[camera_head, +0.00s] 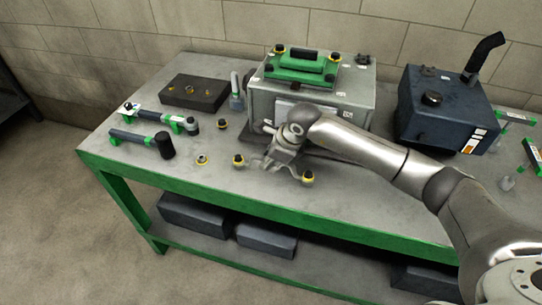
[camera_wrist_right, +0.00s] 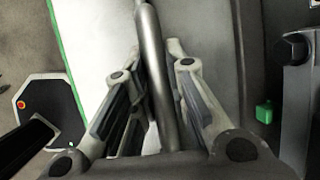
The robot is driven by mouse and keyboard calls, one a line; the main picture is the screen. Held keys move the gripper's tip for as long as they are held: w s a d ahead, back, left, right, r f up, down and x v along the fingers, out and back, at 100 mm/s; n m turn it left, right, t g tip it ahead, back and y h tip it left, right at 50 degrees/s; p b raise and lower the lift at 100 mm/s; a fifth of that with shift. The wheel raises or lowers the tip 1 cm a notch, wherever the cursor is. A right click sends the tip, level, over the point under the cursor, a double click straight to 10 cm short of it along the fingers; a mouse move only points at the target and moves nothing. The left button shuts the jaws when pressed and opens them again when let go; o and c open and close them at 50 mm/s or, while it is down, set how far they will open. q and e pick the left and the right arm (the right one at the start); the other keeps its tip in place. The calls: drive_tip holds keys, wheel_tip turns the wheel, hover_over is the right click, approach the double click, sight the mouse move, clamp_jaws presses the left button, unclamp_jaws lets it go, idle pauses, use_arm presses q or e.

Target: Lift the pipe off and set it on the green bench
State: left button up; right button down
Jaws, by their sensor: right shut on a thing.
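The pipe is a smooth grey tube (camera_wrist_right: 155,75) in the right wrist view. It runs between the two fingers of my right gripper (camera_wrist_right: 150,95), which are closed on it. In the head view my right gripper (camera_head: 274,166) is low over the front middle of the green bench (camera_head: 190,178), in front of the grey engine block (camera_head: 348,103). The hand and arm hide most of the pipe there, so I cannot tell whether it touches the bench or block. My left gripper is not in view.
Yellow-and-black fittings (camera_head: 238,160) stand close to the gripper, with another (camera_head: 308,177) to its right. Tools (camera_head: 143,140) and a dark block (camera_head: 194,92) lie at left. A dark blue tank (camera_head: 440,110) stands at right.

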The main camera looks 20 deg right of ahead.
drive_tip(key=shift+f, duration=0.25)
drive_tip(key=c, duration=1.3)
unclamp_jaws()
drive_tip(key=shift+c, duration=0.2)
